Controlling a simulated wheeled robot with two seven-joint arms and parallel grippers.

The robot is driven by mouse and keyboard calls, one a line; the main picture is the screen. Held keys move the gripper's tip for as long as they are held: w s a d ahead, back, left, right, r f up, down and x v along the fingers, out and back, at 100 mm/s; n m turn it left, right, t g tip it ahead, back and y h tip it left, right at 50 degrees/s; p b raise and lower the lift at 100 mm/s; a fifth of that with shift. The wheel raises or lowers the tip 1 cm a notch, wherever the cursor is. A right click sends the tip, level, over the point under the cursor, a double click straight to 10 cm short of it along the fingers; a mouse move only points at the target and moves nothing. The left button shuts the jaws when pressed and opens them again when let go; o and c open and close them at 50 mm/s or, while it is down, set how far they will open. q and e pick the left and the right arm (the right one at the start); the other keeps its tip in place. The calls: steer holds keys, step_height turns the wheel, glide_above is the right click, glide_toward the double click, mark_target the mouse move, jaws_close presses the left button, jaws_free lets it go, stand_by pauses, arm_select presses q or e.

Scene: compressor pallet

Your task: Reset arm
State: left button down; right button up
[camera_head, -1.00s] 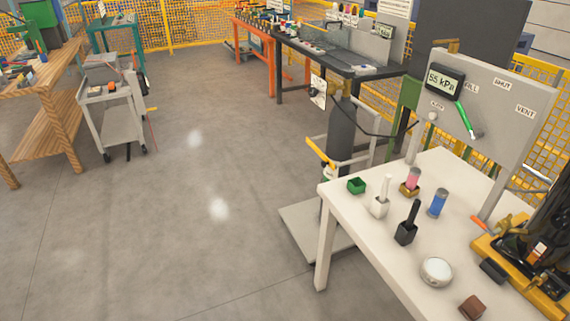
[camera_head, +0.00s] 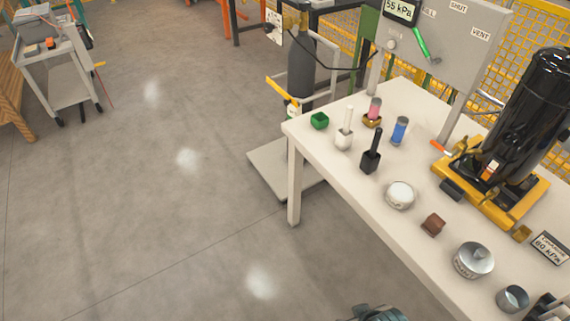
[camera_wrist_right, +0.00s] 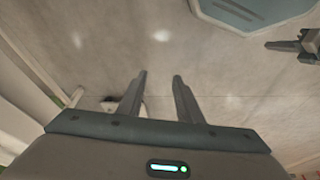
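My right gripper (camera_wrist_right: 160,82) shows in the right wrist view with its two dark fingers apart and nothing between them. Bare grey floor shows past the fingertips. A dark pronged shape (camera_wrist_right: 290,45) at the right edge of that view looks like my left gripper; it is too small and cut off to tell its opening. In the head view only a dark piece of my own arm (camera_head: 378,313) shows at the bottom edge, left of the white table (camera_head: 330,153).
A gas cylinder (camera_head: 301,68) stands behind.

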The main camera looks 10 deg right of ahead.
step_height(320, 180, down, 18)
steer(key=w+a, duration=0.1)
steer(key=a, duration=0.1)
steer(key=s+f+t, duration=0.1)
steer(key=s+f, duration=0.2)
steer(key=f, duration=0.4)
steer(key=s+f+y, duration=0.1)
steer(key=s+f, duration=0.2)
steer(key=f, duration=0.3)
steer(key=shift+s+a+f+n+t, duration=0.25)
steer(key=shift+a+f+n+t, duration=0.05)
steer(key=shift+a+f+t, duration=0.1)
stand_by(3.7)
